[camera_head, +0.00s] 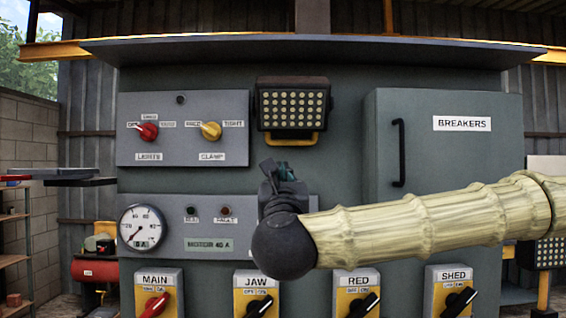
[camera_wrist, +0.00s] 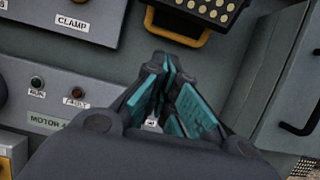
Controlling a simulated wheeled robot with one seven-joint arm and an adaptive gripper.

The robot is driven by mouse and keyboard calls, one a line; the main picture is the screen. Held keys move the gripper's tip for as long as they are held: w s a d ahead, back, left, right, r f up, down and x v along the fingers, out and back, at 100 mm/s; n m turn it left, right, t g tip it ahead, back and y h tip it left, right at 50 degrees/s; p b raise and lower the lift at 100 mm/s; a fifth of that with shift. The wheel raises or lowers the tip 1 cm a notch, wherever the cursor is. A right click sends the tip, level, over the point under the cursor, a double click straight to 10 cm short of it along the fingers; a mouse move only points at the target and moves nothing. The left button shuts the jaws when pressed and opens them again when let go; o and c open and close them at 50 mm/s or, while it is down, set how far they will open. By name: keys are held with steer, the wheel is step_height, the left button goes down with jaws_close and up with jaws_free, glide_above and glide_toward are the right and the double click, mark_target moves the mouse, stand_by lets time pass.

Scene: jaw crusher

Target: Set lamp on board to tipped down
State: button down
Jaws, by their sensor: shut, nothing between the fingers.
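The lamp (camera_head: 293,105) is a dark box with rows of pale round lights, on a yellow bracket (camera_head: 292,138) at the upper middle of the board (camera_head: 340,170). Its lit face looks outward toward me. In the wrist view, the lamp's lower edge (camera_wrist: 212,12) shows at the top, with the yellow bracket (camera_wrist: 172,33) under it. My gripper (camera_head: 275,168) is just below the lamp and bracket in the head view, apparently apart from them. Its teal-padded fingers (camera_wrist: 172,75) are shut and empty, pointing up toward the bracket in the wrist view.
Left of the lamp is a panel with a red knob (camera_head: 148,131) and a yellow knob (camera_head: 210,131). Right is the breakers cabinet (camera_head: 450,170) with a black handle (camera_head: 398,153). Below are a gauge (camera_head: 142,228) and several rotary switches. A shelf-like hood (camera_head: 310,50) overhangs the top.

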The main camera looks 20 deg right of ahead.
steer(key=p, duration=0.7)
glide_toward(283, 147)
steer(key=w+r, duration=0.2)
steer(key=w, duration=0.1)
steer(key=shift+w+d+p, duration=0.45)
steer(key=shift+w+d, duration=0.05)
steer(key=shift+d, duration=0.05)
steer(key=shift+w, duration=0.15)
